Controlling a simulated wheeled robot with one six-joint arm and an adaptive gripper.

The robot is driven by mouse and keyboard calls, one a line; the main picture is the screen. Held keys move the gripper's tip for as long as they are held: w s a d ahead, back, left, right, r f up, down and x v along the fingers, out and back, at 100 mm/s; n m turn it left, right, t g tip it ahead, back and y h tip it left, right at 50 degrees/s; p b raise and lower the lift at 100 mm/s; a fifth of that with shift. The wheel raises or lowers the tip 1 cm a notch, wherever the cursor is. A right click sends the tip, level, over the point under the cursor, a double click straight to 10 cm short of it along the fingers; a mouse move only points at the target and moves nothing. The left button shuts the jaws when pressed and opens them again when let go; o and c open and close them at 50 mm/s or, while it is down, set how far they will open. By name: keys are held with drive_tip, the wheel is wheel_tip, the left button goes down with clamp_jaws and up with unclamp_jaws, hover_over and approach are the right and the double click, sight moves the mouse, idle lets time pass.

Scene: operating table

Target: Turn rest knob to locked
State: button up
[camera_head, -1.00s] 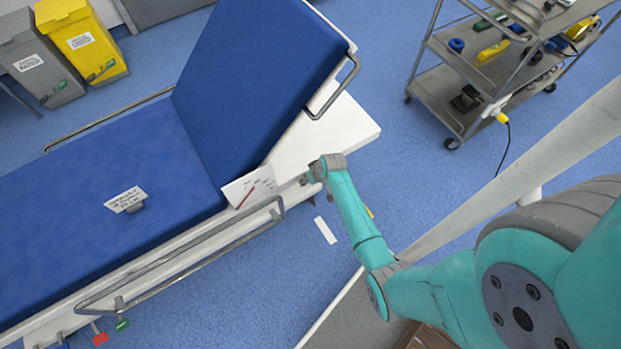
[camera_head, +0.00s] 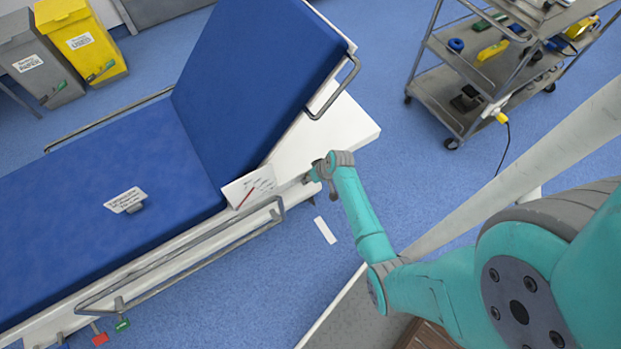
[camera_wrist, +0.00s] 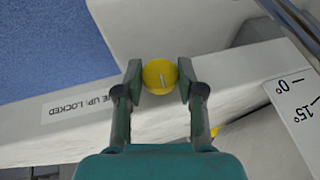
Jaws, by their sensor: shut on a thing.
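In the wrist view the yellow round rest knob (camera_wrist: 160,76) sits on the white side rail of the operating table, with a short pale line on its face. My gripper (camera_wrist: 160,80) has one finger on each side of the knob and is shut on it. A label on the rail (camera_wrist: 79,104) left of the knob shows the word LOCKED and part of another word. In the head view my gripper (camera_head: 308,178) is at the table's near side, below the raised blue backrest (camera_head: 262,70); the knob is hidden there.
A white angle plate (camera_head: 249,187) with a red pointer stands beside the backrest hinge. A metal side rail (camera_head: 190,255) runs along the near edge. A metal trolley (camera_head: 425,95) stands back right. Yellow (camera_head: 95,45) and grey bins stand back left.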

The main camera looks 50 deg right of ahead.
drive_tip(key=o, duration=1.2)
drive_tip(key=shift+c, duration=0.2)
drive_tip(key=shift+r, duration=0.1)
drive_tip(key=v, duration=1.2)
